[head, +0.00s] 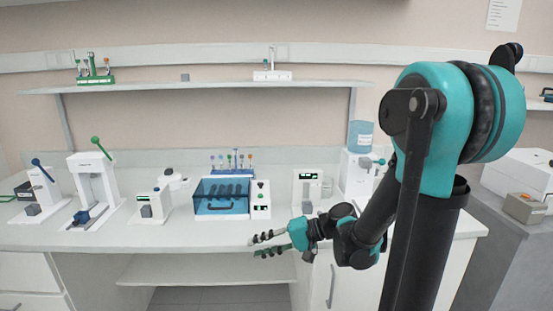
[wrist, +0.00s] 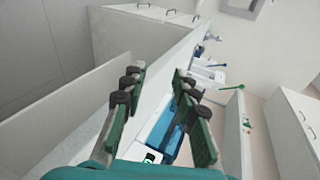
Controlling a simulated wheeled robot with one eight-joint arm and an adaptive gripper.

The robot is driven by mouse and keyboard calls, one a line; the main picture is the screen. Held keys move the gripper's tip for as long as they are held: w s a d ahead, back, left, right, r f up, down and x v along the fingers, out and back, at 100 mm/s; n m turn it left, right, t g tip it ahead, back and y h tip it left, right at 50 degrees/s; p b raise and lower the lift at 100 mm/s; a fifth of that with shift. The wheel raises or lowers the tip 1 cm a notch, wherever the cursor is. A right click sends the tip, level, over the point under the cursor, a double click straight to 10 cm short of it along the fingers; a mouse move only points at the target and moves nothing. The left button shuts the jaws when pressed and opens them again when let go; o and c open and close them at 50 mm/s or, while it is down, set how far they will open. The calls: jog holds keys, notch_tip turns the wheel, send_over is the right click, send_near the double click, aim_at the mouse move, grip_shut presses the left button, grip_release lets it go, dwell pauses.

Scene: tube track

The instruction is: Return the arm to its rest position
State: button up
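My gripper (head: 269,245) is at the front edge of the white bench, in front of the blue-lidded box, with its fingers pointing left in the head view. In the wrist view my gripper (wrist: 160,105) shows two green-padded fingers spread wide apart with nothing between them. My teal and black arm (head: 365,235) is folded down from the shoulder at the right of the head view and reaches left along the bench front.
The bench (head: 150,232) holds a blue-lidded box (head: 221,197), a rack of coloured tubes (head: 232,160) and several white devices. A shelf (head: 200,87) above carries a green rack (head: 94,70). A grey side counter (head: 500,235) stands right. Space before the bench looks free.

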jog(key=s+d+f+t+h, duration=0.1)
jog(key=d+f+h, duration=0.3)
jog(key=d, duration=0.4)
jog(key=s+d+f+t+h, duration=0.1)
jog(key=s+d+f+h, duration=0.2)
jog(key=d+h, duration=0.2)
jog(key=s+d+f+t+h, duration=0.1)
jog(key=d+f+h, duration=0.3)
jog(key=d, duration=0.6)
jog(key=shift+s+d+f+n, duration=0.3)
jog(key=shift+s+f+n, duration=0.1)
jog(key=shift+s, duration=0.15)
jog(key=shift+o, duration=0.5)
